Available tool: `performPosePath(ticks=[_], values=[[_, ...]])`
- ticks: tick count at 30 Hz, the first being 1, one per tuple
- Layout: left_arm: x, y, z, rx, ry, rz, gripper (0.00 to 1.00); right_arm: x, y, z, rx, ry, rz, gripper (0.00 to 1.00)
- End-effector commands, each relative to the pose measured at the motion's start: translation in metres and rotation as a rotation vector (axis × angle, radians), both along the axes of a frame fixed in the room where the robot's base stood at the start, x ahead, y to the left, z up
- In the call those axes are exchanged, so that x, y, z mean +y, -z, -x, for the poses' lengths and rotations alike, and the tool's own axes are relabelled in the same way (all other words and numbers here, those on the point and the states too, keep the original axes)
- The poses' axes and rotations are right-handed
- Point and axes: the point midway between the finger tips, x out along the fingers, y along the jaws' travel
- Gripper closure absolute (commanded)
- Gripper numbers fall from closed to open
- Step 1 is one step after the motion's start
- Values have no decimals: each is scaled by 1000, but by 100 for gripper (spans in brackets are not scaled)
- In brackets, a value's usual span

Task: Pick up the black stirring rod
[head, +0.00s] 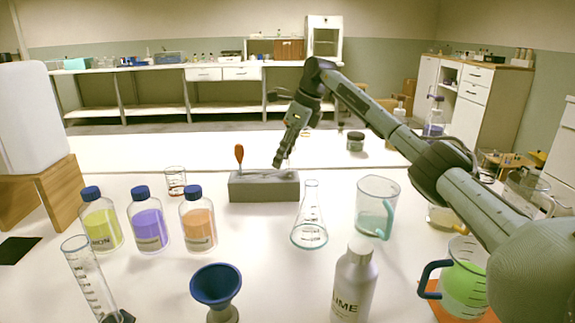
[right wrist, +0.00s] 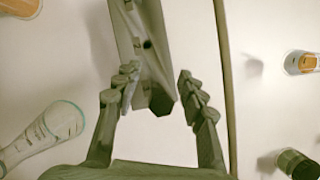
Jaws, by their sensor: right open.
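My right gripper (head: 283,160) is low over the right part of a grey holder block (head: 262,188) in the head view. In the right wrist view the gripper (right wrist: 157,75) is open, its two fingers apart on either side of the block's end (right wrist: 140,45). A small dark piece (right wrist: 161,103) shows between the fingers. I cannot tell whether it is the top of the black stirring rod or part of the block. No black rod stands out clearly in the head view; my gripper may hide it. My left gripper is not in view.
An orange-handled tool (head: 239,155) stands in the block's left part. A conical flask (head: 311,220) and a glass beaker (head: 376,208) stand close in front and right. Capped bottles (head: 149,220) stand at the left, a blue funnel (head: 216,285) and white bottle (head: 353,285) nearer.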

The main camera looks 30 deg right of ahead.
Motion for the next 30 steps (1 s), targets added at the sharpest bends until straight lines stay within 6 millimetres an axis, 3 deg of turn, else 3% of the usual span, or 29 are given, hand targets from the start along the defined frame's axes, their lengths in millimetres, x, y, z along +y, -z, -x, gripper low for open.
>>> performPosePath(ticks=[8,18,26,30], values=[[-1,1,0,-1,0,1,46,1,6,-3,-2,0,0,59],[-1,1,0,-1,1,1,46,1,6,-2,-2,1,-1,100],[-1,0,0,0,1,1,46,1,5,-2,-3,0,-1,100],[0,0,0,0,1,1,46,1,-8,-3,-5,1,-1,100]])
